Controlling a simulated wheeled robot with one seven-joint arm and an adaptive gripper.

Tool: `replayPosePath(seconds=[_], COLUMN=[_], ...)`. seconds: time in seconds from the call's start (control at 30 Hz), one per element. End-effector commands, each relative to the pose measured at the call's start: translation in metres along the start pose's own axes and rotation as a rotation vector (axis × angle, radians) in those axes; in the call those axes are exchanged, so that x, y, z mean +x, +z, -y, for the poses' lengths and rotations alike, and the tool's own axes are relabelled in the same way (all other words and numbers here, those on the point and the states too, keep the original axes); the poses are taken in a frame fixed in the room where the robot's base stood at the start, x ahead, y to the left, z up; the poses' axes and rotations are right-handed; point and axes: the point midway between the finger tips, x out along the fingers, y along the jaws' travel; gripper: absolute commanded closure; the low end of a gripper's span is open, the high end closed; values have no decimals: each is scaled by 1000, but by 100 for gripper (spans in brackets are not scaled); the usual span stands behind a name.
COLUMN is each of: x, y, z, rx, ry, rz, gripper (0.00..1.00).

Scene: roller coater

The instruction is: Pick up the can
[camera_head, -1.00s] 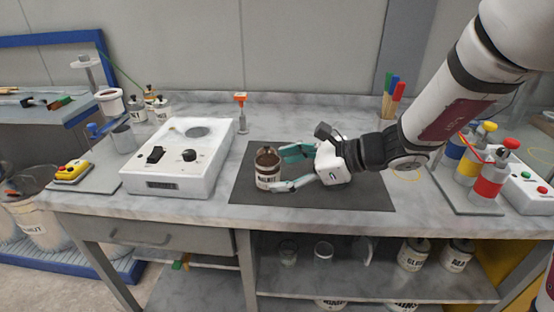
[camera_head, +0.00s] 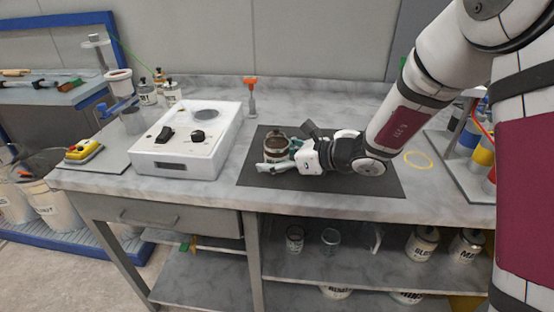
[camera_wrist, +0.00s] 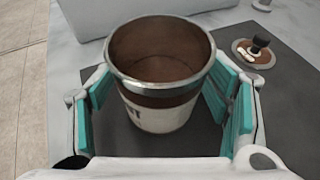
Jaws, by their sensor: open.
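The can (camera_head: 277,149) is a small open-topped tin with brown inside and a pale label, standing upright on the dark mat (camera_head: 370,181). My gripper (camera_head: 279,157) is at the can from the right, with its fingers on either side of it. In the wrist view the can (camera_wrist: 160,75) stands between the teal finger pads of my open gripper (camera_wrist: 165,105). A gap shows between the can and the left pads. The right pads are close to the can, and I cannot tell if they touch. The can's lower front is partly hidden by the gripper in the head view.
An orange-topped tool (camera_head: 251,95) stands behind. A rack of coloured bottles (camera_head: 470,140) is at the right, partly behind my arm. A round lid-like item (camera_wrist: 254,53) lies beyond the can.

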Motion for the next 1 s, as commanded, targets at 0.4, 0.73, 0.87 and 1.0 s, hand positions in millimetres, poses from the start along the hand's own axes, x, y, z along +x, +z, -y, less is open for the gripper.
replayPosePath(seconds=[0.4, 0.73, 0.87, 1.0], x=[2, 2, 0, -5], y=[0, 1, 5, 16], z=[0, 0, 0, 0], rx=[-1, -2, -3, -4], ry=[-1, 0, -1, -1], rz=[0, 0, 1, 1], gripper=[72, 86, 86, 86])
